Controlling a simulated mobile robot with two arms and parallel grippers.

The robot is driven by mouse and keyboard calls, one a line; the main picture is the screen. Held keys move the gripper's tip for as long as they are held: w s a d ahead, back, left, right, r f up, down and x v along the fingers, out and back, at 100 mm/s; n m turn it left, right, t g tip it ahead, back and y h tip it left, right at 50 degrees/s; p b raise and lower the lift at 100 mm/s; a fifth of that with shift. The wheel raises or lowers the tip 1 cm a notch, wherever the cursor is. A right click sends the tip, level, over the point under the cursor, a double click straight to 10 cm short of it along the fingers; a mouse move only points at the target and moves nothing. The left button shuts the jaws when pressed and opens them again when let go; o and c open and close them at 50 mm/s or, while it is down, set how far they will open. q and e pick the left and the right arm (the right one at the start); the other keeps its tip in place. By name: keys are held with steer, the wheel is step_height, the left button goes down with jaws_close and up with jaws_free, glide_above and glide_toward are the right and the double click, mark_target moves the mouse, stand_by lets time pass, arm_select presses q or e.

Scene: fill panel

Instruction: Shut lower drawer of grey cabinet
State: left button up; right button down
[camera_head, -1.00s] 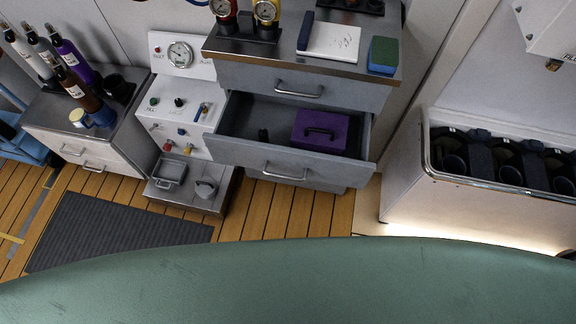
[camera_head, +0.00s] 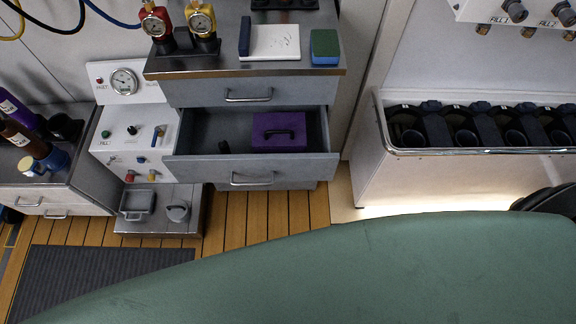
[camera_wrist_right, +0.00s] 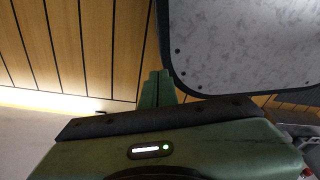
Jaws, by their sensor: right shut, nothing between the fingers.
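The grey cabinet (camera_head: 208,90) stands in the upper middle of the head view. Its upper drawer (camera_head: 290,92) is shut. Its lower drawer (camera_head: 198,170) is pulled well out, with a bar handle (camera_head: 251,182) on its front. My left gripper is out of view.
A white panel unit (camera_head: 125,130) with a gauge stands left of the cabinet, above a low platform (camera_head: 160,222). A white bin (camera_head: 375,185) with dark cylindrical items stands to the right. Plank floor (camera_head: 255,215) shows before the drawer. A grey speckled panel (camera_wrist_right: 240,45) is near my right gripper.

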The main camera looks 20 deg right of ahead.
steer(key=w+a+r+m+t+y, duration=0.2)
steer(key=w+a+r+m+t, duration=0.2)
steer(key=w+a+r+m, duration=0.45)
steer(key=m+t+h+b, duration=0.1)
steer(key=m+t+h, duration=0.6)
steer(key=m, duration=2.5)
glide_toward(304, 160)
steer(key=shift+t+y, duration=0.4)
steer(key=shift+t, duration=0.1)
steer(key=p+x, duration=0.1)
steer(key=x, duration=0.1)
steer(key=p+x, duration=0.1)
steer(key=x, duration=0.1)
steer(key=p+x, duration=0.1)
steer(key=x, duration=0.1)
steer(key=shift+w+d+f, duration=0.15)
steer(key=shift+d+f, duration=0.2)
steer(key=w+d, duration=0.1)
steer(key=w, duration=0.3)
steer(key=w+d+b, duration=0.1)
steer(key=w, duration=0.4)
steer(key=w+d, duration=0.1)
steer(key=w, duration=0.3)
steer(key=shift+w+d, duration=0.2)
steer(key=shift+d, duration=0.05)
steer(key=shift+s, duration=0.1)
